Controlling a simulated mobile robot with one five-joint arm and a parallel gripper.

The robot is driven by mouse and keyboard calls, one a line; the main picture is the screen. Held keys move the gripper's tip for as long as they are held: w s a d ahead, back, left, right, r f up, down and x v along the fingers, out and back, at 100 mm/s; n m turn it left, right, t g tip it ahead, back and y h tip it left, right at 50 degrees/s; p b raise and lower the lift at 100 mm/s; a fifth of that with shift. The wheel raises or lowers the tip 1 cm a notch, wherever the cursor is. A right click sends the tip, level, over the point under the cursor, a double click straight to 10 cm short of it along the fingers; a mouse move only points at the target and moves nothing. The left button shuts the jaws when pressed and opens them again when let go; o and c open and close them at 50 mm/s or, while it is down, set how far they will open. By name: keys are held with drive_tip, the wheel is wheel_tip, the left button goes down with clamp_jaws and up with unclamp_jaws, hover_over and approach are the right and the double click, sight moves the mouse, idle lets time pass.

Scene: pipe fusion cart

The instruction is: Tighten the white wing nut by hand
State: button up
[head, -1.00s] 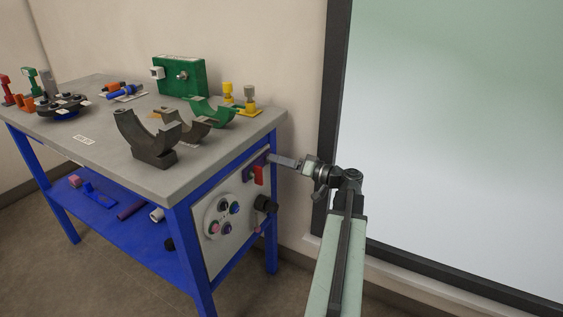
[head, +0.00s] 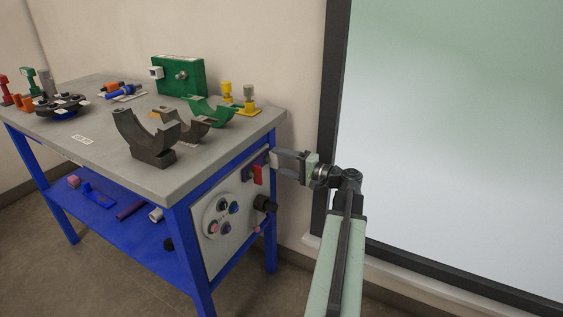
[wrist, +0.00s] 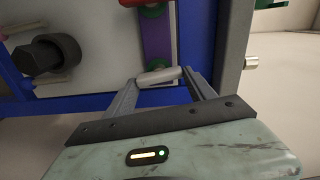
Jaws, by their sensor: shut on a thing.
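The white wing nut (wrist: 160,76) shows in the wrist view as a pale bar lying slightly tilted between my fingertips. It sits in front of a purple strip on the cart's side panel. My gripper (wrist: 160,80) is shut on it, one finger at each end. In the head view my gripper (head: 274,158) reaches left to the upper right corner of the panel, just under the tabletop. There the wing nut is too small and covered to make out clearly.
A red handle (head: 258,174) hangs close to my fingertips. A black knob (head: 265,204) sticks out below, also seen in the wrist view (wrist: 47,57). The grey tabletop (head: 110,150) holds clamps and several fittings. A blue leg (wrist: 197,45) is beside the panel.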

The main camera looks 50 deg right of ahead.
drive_tip(key=shift+m, duration=0.3)
drive_tip(key=o, duration=1.4)
drive_tip(key=v, duration=0.8)
